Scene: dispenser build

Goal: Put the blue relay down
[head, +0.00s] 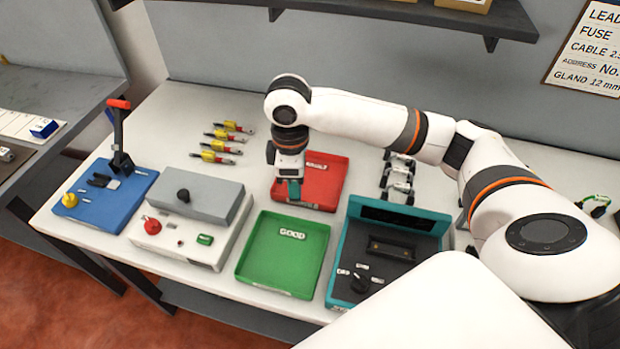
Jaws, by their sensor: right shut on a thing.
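My right gripper (287,177) comes down over the left part of the red tray (327,184), whose label is partly covered by my arm. It is shut on the blue relay (294,190), a small block that looks blue-green here and is mostly hidden by the fingers. I cannot tell whether the relay touches the tray floor or hangs just above it. My left gripper is not in view.
An empty green tray (283,254) marked GOOD lies in front. A teal test unit (398,228) stands at right, a grey box (196,192) and blue lever press (104,193) at left. Several yellow-red parts (222,145) lie behind.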

